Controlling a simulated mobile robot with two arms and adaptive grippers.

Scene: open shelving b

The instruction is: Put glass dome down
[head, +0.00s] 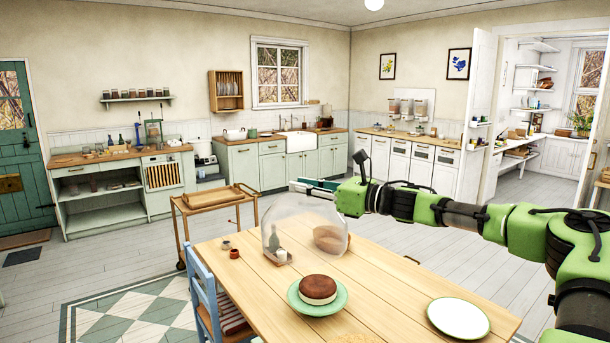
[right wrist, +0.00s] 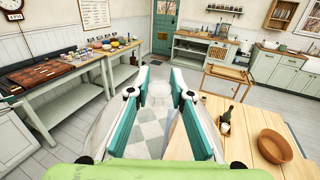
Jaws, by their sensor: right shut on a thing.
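The clear glass dome (head: 290,218) is in the head view, over the far end of the wooden table, upright or nearly so. My right gripper (head: 308,186) is shut on its top. In the right wrist view the teal fingers of the right gripper (right wrist: 160,95) flank the dome's pale knob, and the dome's faint outline spreads below them. The bottle and basket show through the glass in the head view. I cannot tell how far its rim is above the table. My left gripper is not in view.
The wooden table (head: 260,291) holds a brown cake (head: 318,287) on a green plate (head: 336,303), an empty white plate (head: 458,317), a wicker basket (right wrist: 271,146), a dark bottle (right wrist: 226,117) and small pots (head: 234,253). A blue chair (head: 200,290) stands at its left. Bare wood lies between the plates.

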